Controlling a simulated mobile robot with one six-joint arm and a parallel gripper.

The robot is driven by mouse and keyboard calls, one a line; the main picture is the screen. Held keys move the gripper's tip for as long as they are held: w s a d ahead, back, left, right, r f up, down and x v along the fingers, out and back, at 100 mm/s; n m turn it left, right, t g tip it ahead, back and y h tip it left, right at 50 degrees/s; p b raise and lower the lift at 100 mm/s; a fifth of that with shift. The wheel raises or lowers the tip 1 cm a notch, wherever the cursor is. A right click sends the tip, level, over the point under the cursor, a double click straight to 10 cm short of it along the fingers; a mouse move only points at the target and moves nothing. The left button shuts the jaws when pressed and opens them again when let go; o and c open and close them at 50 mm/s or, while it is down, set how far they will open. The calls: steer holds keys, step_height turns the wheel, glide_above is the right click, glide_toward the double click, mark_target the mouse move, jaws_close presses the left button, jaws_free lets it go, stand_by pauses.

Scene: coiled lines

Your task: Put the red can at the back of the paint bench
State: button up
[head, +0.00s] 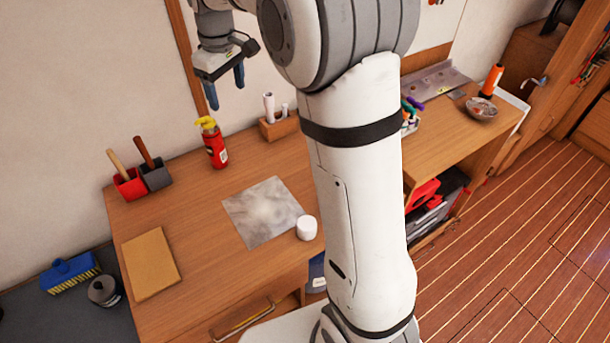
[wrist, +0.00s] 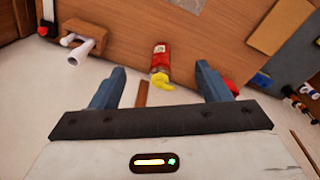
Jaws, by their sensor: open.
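The red can (head: 215,147) with a yellow top stands upright at the back of the wooden bench (head: 200,250), close to the wall. In the wrist view the red can (wrist: 161,60) shows beyond and between my fingertips, apart from them. My gripper (head: 226,92) is open and empty, raised above the back of the bench, over and near the can. Its two blue fingers also show in the wrist view (wrist: 162,78). Nothing of the can is hidden in the head view.
Left of the can are brush holders (head: 140,178). Right of it is a wooden block with white tubes (head: 278,122). In front lie a grey sheet (head: 262,211), a white jar (head: 306,228) and a tan board (head: 150,263). My arm hides the bench's right part.

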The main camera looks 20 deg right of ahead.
steer(key=s+d+f+m, duration=0.1)
steer(key=s+d+m, duration=0.1)
steer(key=s, duration=0.7)
steer(key=s+d+f+m+t, duration=0.1)
steer(key=s+d+m, duration=0.2)
steer(key=s, duration=0.6)
steer(key=s+d+f+m+t, duration=0.1)
steer(key=s+d+m, duration=0.1)
steer(key=s, duration=0.8)
steer(key=shift+d+f+m, duration=0.25)
steer(key=shift+d+m, duration=0.05)
steer(key=shift+m, duration=0.1)
steer(key=shift+c, duration=0.5)
